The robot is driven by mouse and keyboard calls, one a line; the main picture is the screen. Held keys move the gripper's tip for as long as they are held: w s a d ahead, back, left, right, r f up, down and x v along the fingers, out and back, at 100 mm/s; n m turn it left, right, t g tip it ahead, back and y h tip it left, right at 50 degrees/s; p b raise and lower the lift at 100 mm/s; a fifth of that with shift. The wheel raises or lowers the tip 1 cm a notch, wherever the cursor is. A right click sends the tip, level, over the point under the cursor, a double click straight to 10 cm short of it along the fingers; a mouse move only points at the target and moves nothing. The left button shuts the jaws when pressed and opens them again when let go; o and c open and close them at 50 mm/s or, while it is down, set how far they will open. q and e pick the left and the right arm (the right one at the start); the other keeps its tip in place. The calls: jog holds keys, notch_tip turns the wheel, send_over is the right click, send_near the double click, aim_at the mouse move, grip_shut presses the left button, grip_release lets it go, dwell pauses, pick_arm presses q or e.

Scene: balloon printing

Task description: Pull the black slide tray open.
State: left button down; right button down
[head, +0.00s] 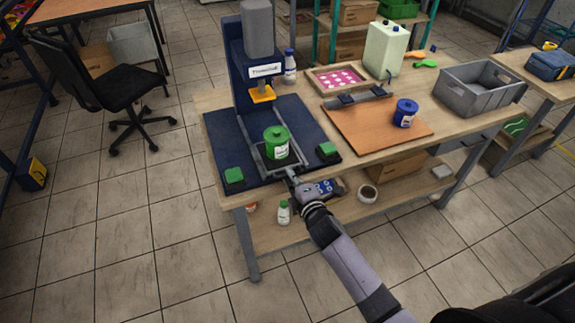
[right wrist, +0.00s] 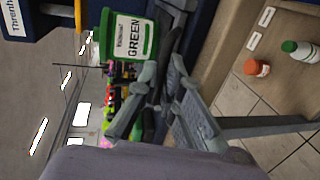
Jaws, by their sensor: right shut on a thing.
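The black slide tray (head: 270,171) lies on the dark blue base of the press (head: 257,60), at the table's front edge. A green can (head: 277,142) stands upright on the tray. My right gripper (head: 291,176) is at the tray's front, shut on its handle; the fingers partly hide the handle. In the right wrist view the gripper fingers (right wrist: 158,100) close around a dark bar just below the green can (right wrist: 125,36), whose label reads GREEN. My left gripper is not in view.
Two green buttons (head: 233,175) (head: 327,150) flank the tray. To the right are an orange-brown board (head: 365,130) with a blue can (head: 405,113) and a grey crate (head: 482,88). A lower shelf holds bottles and a bowl (head: 368,193). Open floor lies in front.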

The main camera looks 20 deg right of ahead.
jog(key=shift+s, duration=0.25)
jog(key=c, duration=2)
grip_release()
jog(key=v, duration=1.2)
